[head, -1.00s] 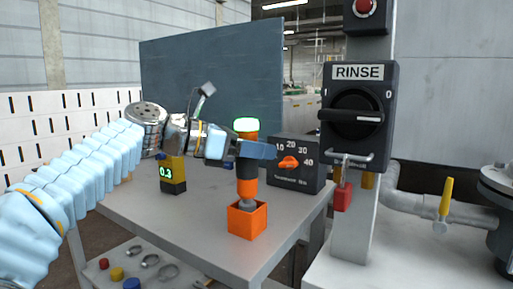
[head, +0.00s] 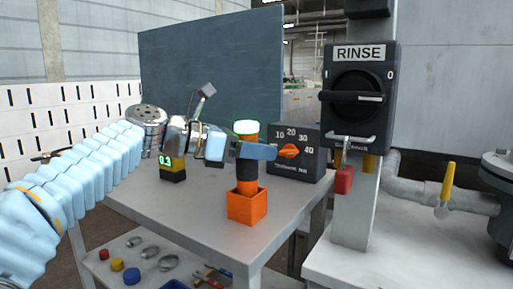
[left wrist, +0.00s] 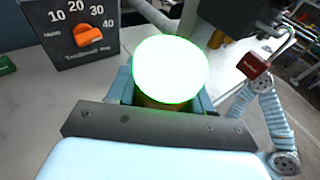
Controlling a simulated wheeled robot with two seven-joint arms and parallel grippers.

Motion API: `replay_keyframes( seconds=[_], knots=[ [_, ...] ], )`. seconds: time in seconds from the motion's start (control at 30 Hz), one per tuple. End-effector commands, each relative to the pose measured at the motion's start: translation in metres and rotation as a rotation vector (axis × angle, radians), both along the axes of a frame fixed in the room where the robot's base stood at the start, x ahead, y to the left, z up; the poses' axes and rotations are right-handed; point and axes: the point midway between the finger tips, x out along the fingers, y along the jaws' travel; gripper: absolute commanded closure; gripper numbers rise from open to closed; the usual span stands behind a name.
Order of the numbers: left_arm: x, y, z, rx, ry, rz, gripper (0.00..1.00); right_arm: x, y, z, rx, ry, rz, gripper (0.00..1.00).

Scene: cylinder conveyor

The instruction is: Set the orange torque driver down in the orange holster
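The orange and black torque driver (head: 247,170) stands upright with its lower end inside the orange holster (head: 247,206) on the grey table. Its round top glows white-green, and this top also fills the middle of the left wrist view (left wrist: 171,70). My left gripper (head: 250,151) is at the driver's upper body, with its blue fingers on either side of it. In the left wrist view the fingers lie against the driver under the glowing top. The driver's tip is hidden inside the holster. My right gripper is not seen in the head view; an arm shows at the right of the left wrist view.
A dial box (head: 294,153) stands right of the driver. A yellow and black block reading 0.3 (head: 172,167) is behind my left wrist. The RINSE switch post (head: 358,200) rises at right. A dark panel (head: 215,70) stands behind. Loose parts lie on the lower shelf.

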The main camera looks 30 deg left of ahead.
Motion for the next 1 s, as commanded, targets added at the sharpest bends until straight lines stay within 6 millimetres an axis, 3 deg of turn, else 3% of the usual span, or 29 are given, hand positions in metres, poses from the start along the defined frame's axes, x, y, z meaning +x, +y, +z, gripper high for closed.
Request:
replay_keyframes(
  seconds=[0.03,0.17,0.47,0.6,1.0],
  knots=[
    [0.000,0.000,0.001,0.000,-0.001,0.000,0.42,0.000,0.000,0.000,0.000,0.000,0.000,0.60],
    [0.000,0.000,0.001,0.001,-0.001,0.000,0.22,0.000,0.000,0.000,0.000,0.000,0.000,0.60],
    [0.000,0.000,-0.001,0.001,0.003,0.000,0.22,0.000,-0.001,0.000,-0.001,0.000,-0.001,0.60],
    [0.000,0.000,-0.001,0.001,0.002,0.000,0.22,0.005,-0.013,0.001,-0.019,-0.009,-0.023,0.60],
    [-0.070,0.064,0.025,0.001,-0.001,0.004,0.22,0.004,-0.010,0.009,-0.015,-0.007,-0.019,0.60]
  ],
)
